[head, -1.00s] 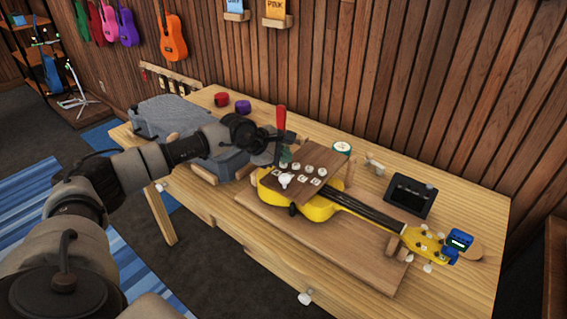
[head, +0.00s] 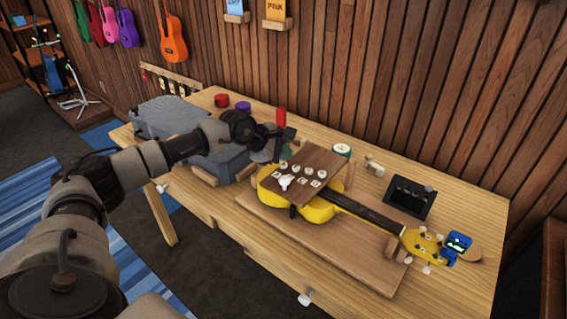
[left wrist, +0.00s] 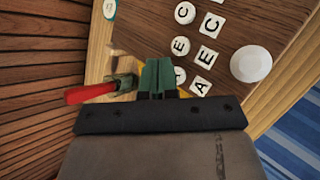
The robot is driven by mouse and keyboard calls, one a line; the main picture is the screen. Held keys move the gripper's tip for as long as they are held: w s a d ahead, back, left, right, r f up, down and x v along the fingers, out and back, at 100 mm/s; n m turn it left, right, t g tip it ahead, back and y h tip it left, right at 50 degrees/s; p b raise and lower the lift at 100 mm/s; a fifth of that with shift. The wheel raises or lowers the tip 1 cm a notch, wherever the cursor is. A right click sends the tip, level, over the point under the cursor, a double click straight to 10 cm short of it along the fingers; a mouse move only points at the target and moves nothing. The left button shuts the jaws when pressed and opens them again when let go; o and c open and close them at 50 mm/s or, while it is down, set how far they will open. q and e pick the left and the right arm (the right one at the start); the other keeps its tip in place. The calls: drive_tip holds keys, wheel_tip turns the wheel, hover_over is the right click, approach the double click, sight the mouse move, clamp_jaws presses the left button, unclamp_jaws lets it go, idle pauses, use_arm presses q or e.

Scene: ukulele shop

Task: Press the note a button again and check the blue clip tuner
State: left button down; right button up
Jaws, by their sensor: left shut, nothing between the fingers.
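A yellow ukulele (head: 318,211) lies on a wooden stand on the bench. Over its body is a dark brown board (head: 325,158) with round white buttons (head: 295,167), lettered tiles and a larger white knob (head: 285,182). The knob also shows in the left wrist view (left wrist: 251,64). My right gripper is out of view.
A red-handled tool (head: 281,117) stands behind my left gripper. A grey case (head: 175,120) is at the bench's left. A black device (head: 409,196), a round green-topped tin (head: 342,150) and red (head: 222,100) and purple (head: 243,107) pots stand at the back.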

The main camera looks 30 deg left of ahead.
sight(284, 166)
use_arm(q)
drive_tip(key=shift+r+p, duration=1.45)
drive_tip(key=shift+r, duration=1.1)
